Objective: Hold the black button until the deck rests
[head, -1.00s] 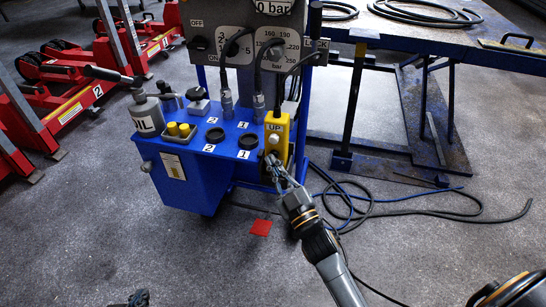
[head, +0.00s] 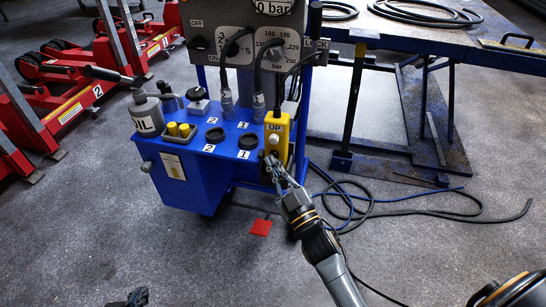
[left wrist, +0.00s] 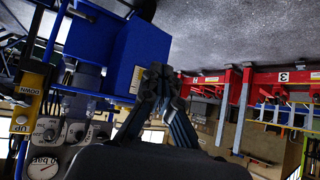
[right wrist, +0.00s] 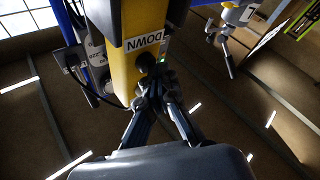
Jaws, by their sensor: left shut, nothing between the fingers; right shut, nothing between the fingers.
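The yellow control box (head: 279,127) hangs at the right front of the blue cabinet, with an UP label and a pale button in the head view. In the right wrist view the black button (right wrist: 146,62) sits beside the DOWN label, with a small green light near it. My right gripper (head: 271,160) is shut, its tips at the black button; whether they press it I cannot tell. The tips also show in the right wrist view (right wrist: 158,80). My left gripper (left wrist: 158,75) is shut and empty, away from the box. The blue deck (head: 420,40) stands raised on supports at the right.
The blue cabinet (head: 180,180) carries a bottle, gauges, sockets and hoses. Red jacks (head: 75,105) stand at the left. Loose hoses (head: 400,208) lie on the floor right of the cabinet. A red patch (head: 260,227) lies in front. The floor at front left is clear.

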